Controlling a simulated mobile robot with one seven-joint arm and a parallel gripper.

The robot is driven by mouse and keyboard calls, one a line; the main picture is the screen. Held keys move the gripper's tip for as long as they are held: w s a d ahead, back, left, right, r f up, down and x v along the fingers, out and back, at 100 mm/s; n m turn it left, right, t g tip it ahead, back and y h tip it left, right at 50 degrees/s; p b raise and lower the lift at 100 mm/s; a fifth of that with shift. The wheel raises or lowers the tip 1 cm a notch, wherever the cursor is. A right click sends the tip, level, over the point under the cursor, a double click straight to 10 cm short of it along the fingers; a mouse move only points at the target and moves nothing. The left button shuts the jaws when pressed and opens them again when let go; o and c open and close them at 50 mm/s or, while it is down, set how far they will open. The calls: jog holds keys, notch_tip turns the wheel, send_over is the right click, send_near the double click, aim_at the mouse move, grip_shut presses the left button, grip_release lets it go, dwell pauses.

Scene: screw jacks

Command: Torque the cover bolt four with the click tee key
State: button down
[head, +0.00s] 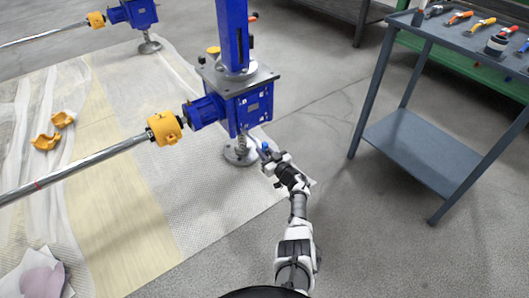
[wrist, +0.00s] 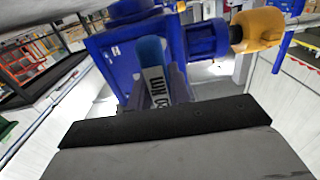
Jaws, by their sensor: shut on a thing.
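The blue screw jack gearbox (head: 243,108) stands on the floor sheeting in the head view, with small pale bolt heads around its front cover (head: 255,104). I cannot tell which bolt is number four. My gripper (head: 267,158) is low in front of the gearbox, shut on the click tee key (head: 265,146). In the wrist view the key (wrist: 152,50) shows a blue end and a white body with dark lettering between my fingers (wrist: 158,100). The gearbox (wrist: 115,60) is close behind it. Whether the key touches a bolt is hidden.
A yellow coupling (head: 165,128) and long shaft (head: 75,172) run left from the gearbox. A second blue jack (head: 140,13) stands at the back left. A grey tool cart (head: 425,145) with several tools stands right. Bare floor lies between.

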jog(key=shift+w+a+b, duration=0.4)
jog(key=shift+w+b, duration=0.1)
jog(key=shift+w, duration=0.05)
jog(key=shift+r, duration=0.1)
jog(key=shift+m+p, duration=0.7)
jog(key=shift+m, duration=1.6)
jog(key=shift+m+p, duration=0.3)
jog(key=shift+m, duration=2.3)
jog(key=n+b, duration=0.1)
jog(key=n, duration=0.5)
jog(key=shift+n, duration=0.4)
jog(key=n+b, duration=0.1)
jog(key=n, duration=0.2)
